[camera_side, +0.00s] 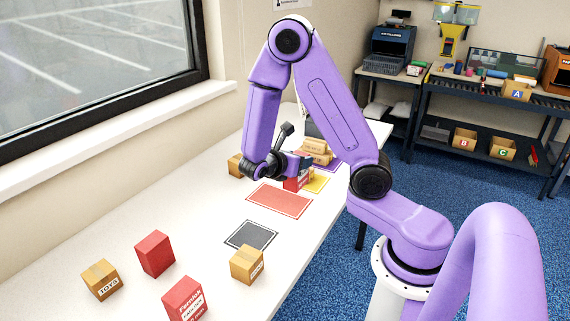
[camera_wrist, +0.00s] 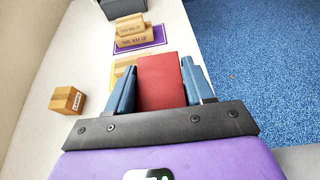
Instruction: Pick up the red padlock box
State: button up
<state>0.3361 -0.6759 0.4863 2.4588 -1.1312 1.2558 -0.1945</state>
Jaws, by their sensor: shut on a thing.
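My gripper (camera_wrist: 161,85) is shut on a red box (camera_wrist: 161,78), with one blue-grey finger on each side of it. The held red box (camera_side: 292,184) also shows in the side view beneath my wrist, by the yellow mat. Its marking cannot be read, so I cannot tell whether it bears a padlock. Whether it is clear of the table is also hard to tell. Two other red boxes are at the front of the table: one with plain visible faces (camera_side: 155,254) and one with white lettering (camera_side: 185,301). I see no padlock mark on either.
A red mat (camera_side: 280,200), a dark grey mat (camera_side: 250,236) and a yellow mat (camera_side: 317,184) lie on the white table. Tan boxes stand at front left (camera_side: 101,280), by the grey mat (camera_side: 247,264) and behind my wrist (camera_side: 235,165). Stacked tan boxes (camera_wrist: 131,31) stand on a purple mat (camera_wrist: 152,37).

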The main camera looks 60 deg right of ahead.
jog(key=s+a+r, duration=0.2)
jog(key=s, duration=0.3)
jog(key=shift+s+a+r, duration=0.15)
jog(key=shift+r, duration=0.15)
jog(key=w+a+n+t+y, duration=0.4)
jog(key=w+a+n+t, duration=0.2)
jog(key=a+n+t, duration=0.15)
jog(key=w+a+n+t+y, duration=0.4)
jog(key=w+a+n+t, duration=0.15)
jog(key=a, duration=0.35)
jog(key=shift+n, duration=0.4)
jog(key=shift+w+a+f, duration=0.35)
jog(key=shift+w+f, duration=1.8)
jog(key=shift+w, duration=0.1)
jog(key=shift+w+a+f, duration=0.3)
jog(key=shift+w+f, duration=1.85)
jog(key=shift+w, duration=0.05)
jog(key=shift+w+a+f, duration=0.35)
jog(key=shift+w+f, duration=1.8)
jog(key=shift+w, duration=0.1)
jog(key=shift+f, duration=0.1)
